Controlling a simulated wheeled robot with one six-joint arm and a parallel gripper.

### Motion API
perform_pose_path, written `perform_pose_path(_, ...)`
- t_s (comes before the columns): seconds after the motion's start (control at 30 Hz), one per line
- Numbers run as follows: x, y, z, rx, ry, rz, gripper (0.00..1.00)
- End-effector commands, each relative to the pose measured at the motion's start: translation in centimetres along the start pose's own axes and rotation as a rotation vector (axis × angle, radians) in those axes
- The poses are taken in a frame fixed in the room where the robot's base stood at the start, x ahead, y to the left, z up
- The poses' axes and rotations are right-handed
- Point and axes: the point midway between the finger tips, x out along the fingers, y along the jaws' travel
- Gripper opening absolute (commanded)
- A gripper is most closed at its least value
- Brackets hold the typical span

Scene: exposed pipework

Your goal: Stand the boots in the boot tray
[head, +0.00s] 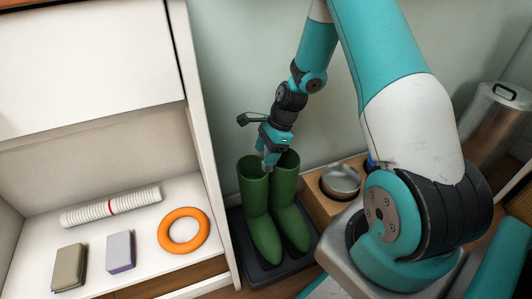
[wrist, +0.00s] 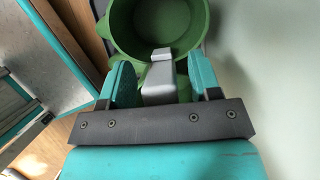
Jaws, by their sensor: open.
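Two green rubber boots stand upright side by side in a dark boot tray (head: 293,269): the left boot (head: 255,200) and the right boot (head: 287,196), toes towards the camera. My gripper (head: 268,166) points down at the boot tops, between the two shafts. It is open. In the wrist view the gripper (wrist: 161,82) shows two teal fingers apart, with a grey piece between them. A round green boot opening (wrist: 160,25) lies just beyond the fingers. I cannot tell whether a finger touches a boot.
A white shelf unit stands left, holding an orange ring (head: 184,231), a white ribbed roll (head: 110,206) and two small blocks (head: 120,251). A wooden box with a metal bowl (head: 341,180) stands right of the tray. A metal bin (head: 497,120) is at far right. The wall is close behind.

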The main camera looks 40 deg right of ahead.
Motion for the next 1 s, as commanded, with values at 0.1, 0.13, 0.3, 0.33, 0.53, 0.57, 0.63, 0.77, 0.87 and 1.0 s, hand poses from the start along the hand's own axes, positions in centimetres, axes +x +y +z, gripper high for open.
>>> perform_pose_path(0.1,-2.8,0.0,0.2,0.001,0.000,-0.002,0.57)
perform_pose_path(0.13,-3.5,-0.1,0.2,0.002,0.000,-0.003,0.57)
perform_pose_path(0.3,-7.4,-0.1,0.2,0.002,0.001,-0.003,0.57)
perform_pose_path(0.33,-8.0,0.0,0.2,0.002,0.001,-0.002,0.57)
perform_pose_path(0.53,-10.8,0.0,0.1,0.001,0.000,-0.001,0.57)
perform_pose_path(0.57,-11.1,0.0,0.1,0.001,0.001,-0.001,0.57)
perform_pose_path(0.63,-11.5,0.0,0.1,0.000,0.000,-0.001,0.57)
perform_pose_path(0.77,-11.6,0.0,0.0,0.000,0.000,0.001,0.57)
perform_pose_path(0.87,-11.6,0.0,0.0,0.000,0.000,0.001,0.57)
perform_pose_path(1.0,-11.6,0.0,0.0,0.000,0.000,0.000,0.57)
